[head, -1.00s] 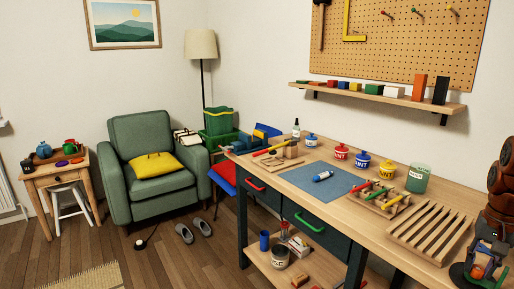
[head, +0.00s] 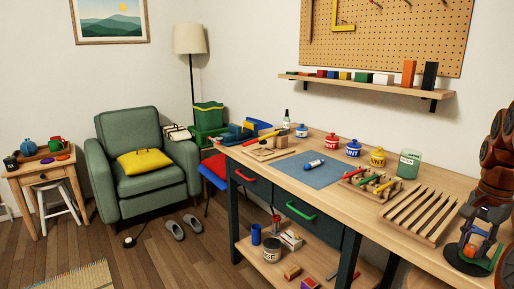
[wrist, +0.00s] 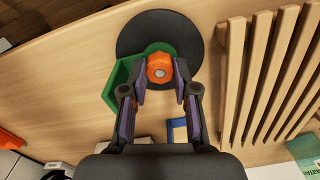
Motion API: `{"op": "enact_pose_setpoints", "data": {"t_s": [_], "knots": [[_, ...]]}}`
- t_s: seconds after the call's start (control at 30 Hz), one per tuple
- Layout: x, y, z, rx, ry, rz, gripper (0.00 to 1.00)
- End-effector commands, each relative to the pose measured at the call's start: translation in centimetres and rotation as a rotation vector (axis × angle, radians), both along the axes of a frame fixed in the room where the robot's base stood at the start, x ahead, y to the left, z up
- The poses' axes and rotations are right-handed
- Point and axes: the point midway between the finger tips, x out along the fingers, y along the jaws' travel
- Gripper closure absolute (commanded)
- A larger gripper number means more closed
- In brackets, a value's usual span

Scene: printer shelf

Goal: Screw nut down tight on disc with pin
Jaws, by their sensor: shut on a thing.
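In the wrist view a round black disc (wrist: 130,38) lies on the wooden bench top. An orange lobed nut (wrist: 160,62) sits over it, with a small grey pin end (wrist: 161,73) showing at its centre. My gripper (wrist: 161,78) is shut on the nut, one finger on each side. A green part (wrist: 118,80) shows beneath and to the left of the nut. In the head view the disc (head: 452,254), the nut (head: 470,251) and my gripper (head: 478,241) are at the right edge. How far down the nut sits is hard to tell.
A slatted wooden rack (head: 423,217) stands left of the disc; it is close on the right in the wrist view (wrist: 262,70). A blue piece (wrist: 178,130) lies near my gripper. A block with coloured pegs (head: 365,185) and paint pots (head: 377,157) stand farther along the bench.

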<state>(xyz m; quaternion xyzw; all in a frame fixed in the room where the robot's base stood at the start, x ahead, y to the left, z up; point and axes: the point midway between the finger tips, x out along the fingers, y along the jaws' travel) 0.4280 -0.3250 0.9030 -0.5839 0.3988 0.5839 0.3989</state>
Motion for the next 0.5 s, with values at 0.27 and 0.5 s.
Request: {"op": "enact_pose_setpoints", "data": {"t_s": [0.27, 0.5], "knots": [[-0.03, -0.01, -0.21, 0.000, 0.000, -0.158, 0.91], [0.00, -0.01, -0.24, -0.001, 0.000, -0.302, 0.91]]}}
